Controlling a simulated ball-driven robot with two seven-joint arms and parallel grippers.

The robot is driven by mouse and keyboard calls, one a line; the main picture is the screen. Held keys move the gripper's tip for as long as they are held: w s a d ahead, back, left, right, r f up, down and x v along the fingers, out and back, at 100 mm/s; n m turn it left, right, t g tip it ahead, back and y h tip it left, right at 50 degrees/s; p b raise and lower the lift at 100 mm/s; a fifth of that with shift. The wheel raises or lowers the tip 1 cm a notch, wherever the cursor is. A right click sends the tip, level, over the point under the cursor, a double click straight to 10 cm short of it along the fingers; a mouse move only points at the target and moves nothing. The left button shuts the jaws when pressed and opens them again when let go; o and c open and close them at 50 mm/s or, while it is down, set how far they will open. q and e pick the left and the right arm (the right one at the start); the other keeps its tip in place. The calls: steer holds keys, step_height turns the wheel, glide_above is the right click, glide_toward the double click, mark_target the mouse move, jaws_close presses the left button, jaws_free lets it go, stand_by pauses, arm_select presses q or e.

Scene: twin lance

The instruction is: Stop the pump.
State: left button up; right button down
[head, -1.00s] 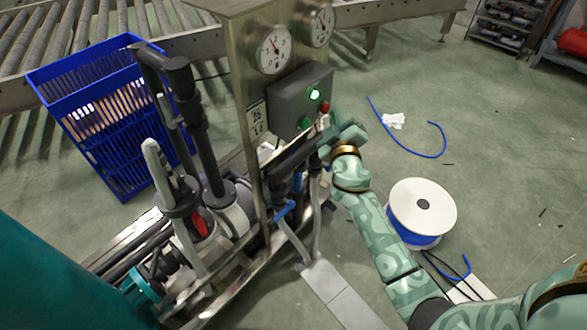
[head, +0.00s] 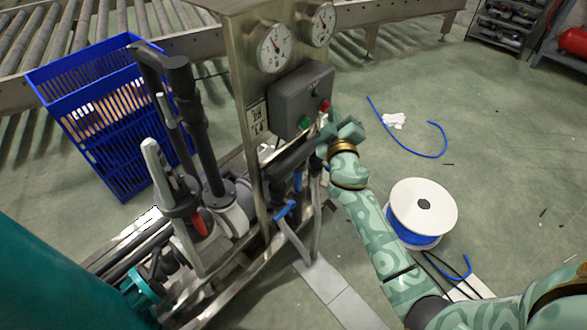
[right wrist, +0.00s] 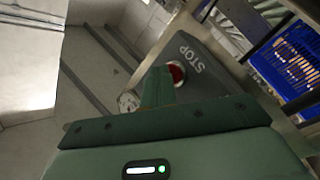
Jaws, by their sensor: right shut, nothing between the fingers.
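The pump's grey control box (head: 300,98) is fixed to the steel panel (head: 240,75). Its indicator lamp (head: 315,92) is dark. In the right wrist view the red button (right wrist: 177,73) shows beside the word STOP on the box (right wrist: 205,70). My right gripper (head: 326,122) is shut and empty, with its fingertips at the red button; the fingers (right wrist: 160,85) partly cover it, and I cannot tell whether they touch. My left gripper is not in view.
Two gauges (head: 274,49) sit above the box. Pump pipes (head: 200,130) and a blue crate (head: 105,125) stand to the left. A cable reel (head: 422,205) stands on the floor at right, near a loose blue hose (head: 405,145). The floor beyond is mostly clear.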

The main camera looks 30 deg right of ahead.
stand_by(0.4)
steer(key=shift+s+d, duration=0.1)
steer(key=shift+s, duration=0.25)
steer(key=s+d, duration=0.2)
steer(key=s, duration=0.3)
steer(key=shift+s+d+p, duration=0.2)
steer(key=shift+s+p, duration=0.1)
steer(key=shift+p, duration=0.05)
stand_by(0.3)
